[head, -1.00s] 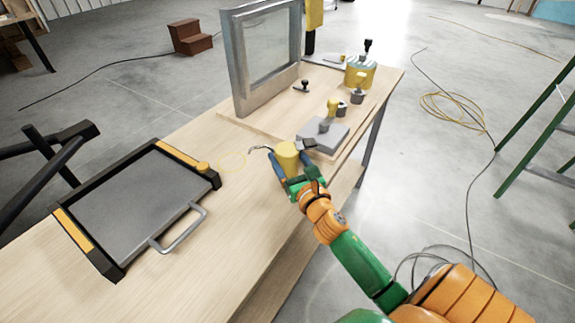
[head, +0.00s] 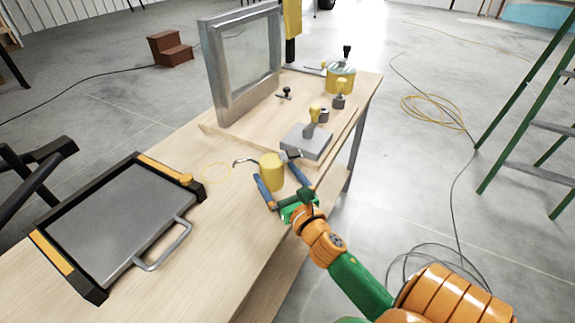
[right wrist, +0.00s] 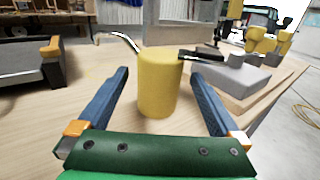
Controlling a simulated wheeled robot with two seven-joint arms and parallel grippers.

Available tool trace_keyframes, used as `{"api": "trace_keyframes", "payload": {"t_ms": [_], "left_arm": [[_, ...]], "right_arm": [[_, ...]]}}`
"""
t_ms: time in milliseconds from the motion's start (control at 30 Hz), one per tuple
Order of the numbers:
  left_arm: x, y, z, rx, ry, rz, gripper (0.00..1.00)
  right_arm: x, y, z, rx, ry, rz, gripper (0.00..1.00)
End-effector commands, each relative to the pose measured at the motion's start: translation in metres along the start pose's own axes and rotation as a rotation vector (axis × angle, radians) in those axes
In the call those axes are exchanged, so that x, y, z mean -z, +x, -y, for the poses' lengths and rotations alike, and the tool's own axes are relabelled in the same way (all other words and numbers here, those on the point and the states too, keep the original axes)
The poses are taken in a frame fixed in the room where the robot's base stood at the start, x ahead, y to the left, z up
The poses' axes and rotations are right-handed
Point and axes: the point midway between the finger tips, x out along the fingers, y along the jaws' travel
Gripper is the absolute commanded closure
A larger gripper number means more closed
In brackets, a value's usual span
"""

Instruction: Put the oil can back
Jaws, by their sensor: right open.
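The oil can (head: 272,172) is a yellow cylinder with a thin curved spout to the left and a dark handle to the right. It stands upright on the wooden table, right of and outside a yellow ring outline (head: 217,173). My right gripper (head: 277,173) is open, its blue fingers on either side of the can's near part. The right wrist view shows the can (right wrist: 160,84) between the fingertips with a gap on each side. My left gripper is not in view.
A grey plate in a black and yellow frame (head: 120,222) lies at the left of the table (head: 215,240). A grey block with a yellow-knobbed tool (head: 306,141) is close behind the can at right. A framed glass panel (head: 240,65) stands at the back.

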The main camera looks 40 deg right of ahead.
Motion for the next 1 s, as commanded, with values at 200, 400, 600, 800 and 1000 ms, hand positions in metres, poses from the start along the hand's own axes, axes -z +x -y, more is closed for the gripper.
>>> {"api": "trace_keyframes", "payload": {"t_ms": [200,400,600,800,1000], "left_arm": [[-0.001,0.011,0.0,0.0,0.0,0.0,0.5],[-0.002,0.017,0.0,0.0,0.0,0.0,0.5],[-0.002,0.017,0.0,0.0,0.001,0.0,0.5],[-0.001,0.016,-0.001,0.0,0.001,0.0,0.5],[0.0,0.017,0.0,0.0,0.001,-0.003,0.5]], "right_arm": [[0.004,-0.057,0.0,0.001,0.0,-0.003,0.0],[0.002,-0.085,0.0,0.001,0.001,0.0,0.0],[0.0,-0.088,0.0,0.001,0.0,0.001,0.0],[0.0,-0.087,0.0,0.0,0.0,0.001,0.0],[0.0,-0.087,0.0,0.0,0.0,0.001,0.0]]}}
